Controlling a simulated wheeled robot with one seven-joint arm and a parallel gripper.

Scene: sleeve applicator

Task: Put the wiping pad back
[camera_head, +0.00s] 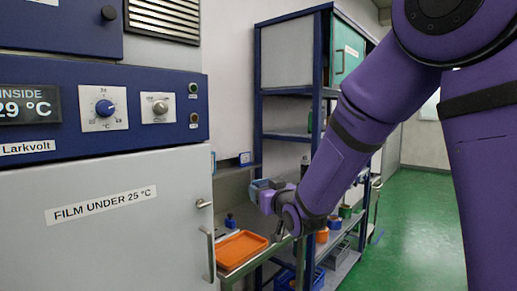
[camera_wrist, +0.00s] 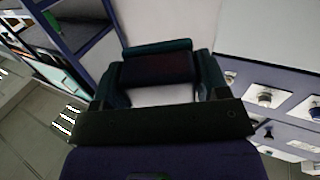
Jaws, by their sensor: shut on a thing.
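My gripper (camera_head: 266,194) is raised over the metal bench beside the cabinet, at the end of my purple arm. In the wrist view my gripper (camera_wrist: 160,75) has its two dark fingers on either side of a dark block with a teal edge, which I take to be the wiping pad (camera_wrist: 158,66). The pad is held clear of any surface. In the head view a small grey-blue part (camera_head: 258,184) shows at the fingers, but I cannot tell pad from finger there. The pad's underside is hidden.
An orange tray (camera_head: 243,249) lies on the bench, with a small blue item (camera_head: 230,221) behind it. A narrow wall shelf (camera_head: 232,170) is above. The cabinet (camera_head: 110,220) with a door handle stands close at left. A blue-framed rack (camera_head: 290,95) stands behind my arm.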

